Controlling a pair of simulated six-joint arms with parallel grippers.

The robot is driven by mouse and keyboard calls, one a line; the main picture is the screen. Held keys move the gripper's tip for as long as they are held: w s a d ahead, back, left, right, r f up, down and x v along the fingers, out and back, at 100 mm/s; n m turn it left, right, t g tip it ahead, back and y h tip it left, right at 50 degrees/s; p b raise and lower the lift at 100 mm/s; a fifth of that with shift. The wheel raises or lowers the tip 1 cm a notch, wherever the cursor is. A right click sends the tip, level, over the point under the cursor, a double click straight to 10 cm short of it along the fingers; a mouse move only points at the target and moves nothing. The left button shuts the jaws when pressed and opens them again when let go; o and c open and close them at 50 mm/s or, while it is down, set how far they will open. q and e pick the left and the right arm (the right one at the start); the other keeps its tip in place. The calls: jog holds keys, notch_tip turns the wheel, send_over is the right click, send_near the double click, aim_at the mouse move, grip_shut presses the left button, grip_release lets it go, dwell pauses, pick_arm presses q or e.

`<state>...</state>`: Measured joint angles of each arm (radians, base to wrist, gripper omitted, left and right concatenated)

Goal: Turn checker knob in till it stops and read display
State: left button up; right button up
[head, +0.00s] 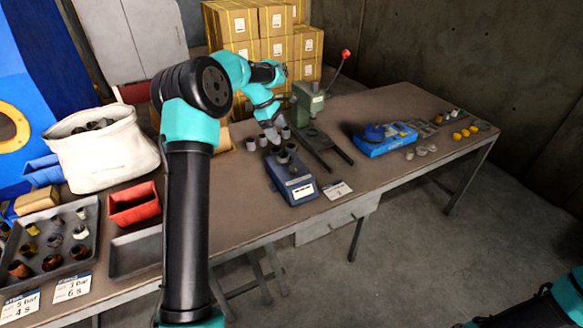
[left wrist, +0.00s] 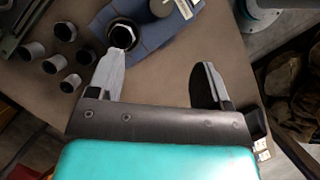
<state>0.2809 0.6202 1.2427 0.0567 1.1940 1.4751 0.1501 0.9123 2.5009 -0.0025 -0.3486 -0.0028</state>
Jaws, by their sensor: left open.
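The checker is a dark blue box (head: 281,184) near the table's front edge, with a pale panel (head: 303,191) on its front slope; no reading is legible. In the left wrist view, the blue checker (left wrist: 150,38) shows a dark ring with a hex-shaped opening (left wrist: 123,33) and a dark round knob-like part (left wrist: 162,7), cut by the top edge. My left gripper (left wrist: 162,64) is open and empty, pointing down over the checker's near side. Its left fingertip appears close to the ring; contact cannot be told. My right gripper is out of view.
Several grey cylinders (left wrist: 55,64) stand beside the checker. A green lever press (head: 308,104) stands behind it, and a blue tool (head: 380,136) lies to the right. A red bin (head: 134,207) and grey tray (head: 82,252) are left. A card (head: 337,190) lies right of the checker.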

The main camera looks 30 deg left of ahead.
aim_at(294, 168)
pick_arm(q)
jog(key=shift+s+a+r, duration=0.1)
jog(key=shift+r, duration=0.05)
jog(key=x, duration=1.7)
jog(key=shift+d+f, duration=0.2)
jog(key=c, duration=0.9)
